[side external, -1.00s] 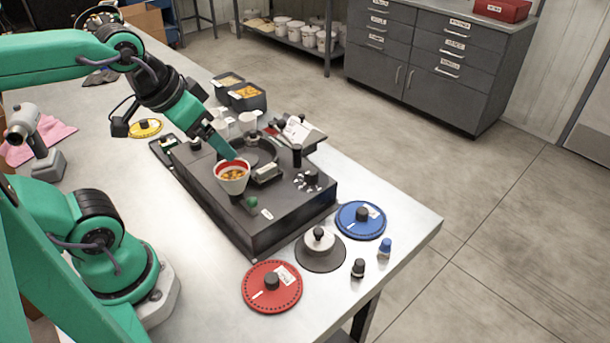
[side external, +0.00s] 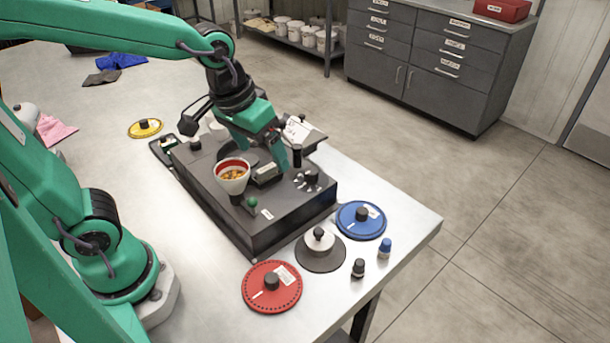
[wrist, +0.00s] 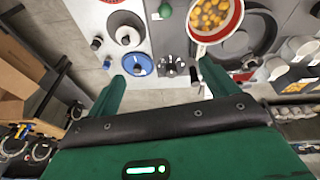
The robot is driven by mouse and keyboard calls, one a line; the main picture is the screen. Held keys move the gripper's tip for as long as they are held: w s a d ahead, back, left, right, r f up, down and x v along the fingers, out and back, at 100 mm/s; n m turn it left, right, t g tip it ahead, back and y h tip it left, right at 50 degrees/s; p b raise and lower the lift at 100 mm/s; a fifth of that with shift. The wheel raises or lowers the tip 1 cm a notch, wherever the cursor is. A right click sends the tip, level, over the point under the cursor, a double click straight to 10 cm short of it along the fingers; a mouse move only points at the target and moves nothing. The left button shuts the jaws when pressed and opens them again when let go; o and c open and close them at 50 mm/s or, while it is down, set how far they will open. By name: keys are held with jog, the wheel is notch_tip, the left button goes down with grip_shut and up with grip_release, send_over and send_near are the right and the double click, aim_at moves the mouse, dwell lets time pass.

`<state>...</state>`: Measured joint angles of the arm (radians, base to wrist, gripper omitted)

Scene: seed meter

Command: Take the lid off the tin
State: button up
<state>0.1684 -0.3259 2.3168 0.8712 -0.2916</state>
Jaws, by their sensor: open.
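A small silver round tin (side external: 318,242) with a black knob on top sits on a dark disc on the bench, in front of the black machine; it looks like the lidded tin. In the wrist view the silver tin (wrist: 127,37) shows near the top, left of centre. My gripper (side external: 284,150) is over the right part of the machine, behind and above the tin. Its two green fingers (wrist: 160,82) are spread apart with nothing between them. The tin is clear of the fingers. The knob and lid look seated on it.
The black machine (side external: 265,225) carries a white funnel (side external: 233,183) with a red rim and orange seeds. A blue disc (side external: 352,225), a red disc (side external: 258,295), a blue-capped bottle (side external: 385,252) and a black-capped bottle (side external: 358,270) surround the tin. The bench edge is close on the right.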

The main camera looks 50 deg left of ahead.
aim_at(320, 229)
jog(key=w+d+f+g, duration=0.1)
jog(key=w+d+f, duration=0.1)
jog(key=d+f, duration=0.1)
jog(key=w+d+f+n+g, duration=0.1)
jog(key=d+f, duration=0.2)
jog(key=f, duration=0.1)
jog(key=w+d+f+g, duration=0.1)
jog(key=w+d+f, duration=0.1)
jog(key=d+f, duration=0.1)
jog(key=shift+w+d+f+n+y, duration=0.2)
jog(key=shift+w+f+n+y, duration=0.1)
jog(key=shift+w+f+n, duration=0.15)
jog(key=shift+w+d+f, duration=0.1)
jog(key=shift+w+f, duration=0.05)
jog(key=shift+f, duration=3.8)
jog(key=c, duration=1.1)
jog(key=shift+o, duration=0.2)
jog(key=shift+r, duration=0.2)
jog(key=shift+r, duration=0.45)
notch_tip(320, 229, up, 3)
jog(key=shift+r, duration=0.1)
jog(key=s+d+r, duration=0.6)
jog(key=s+d, duration=0.1)
jog(key=s, duration=0.2)
jog(key=shift+s+r, duration=0.2)
jog(key=shift+r, duration=0.1)
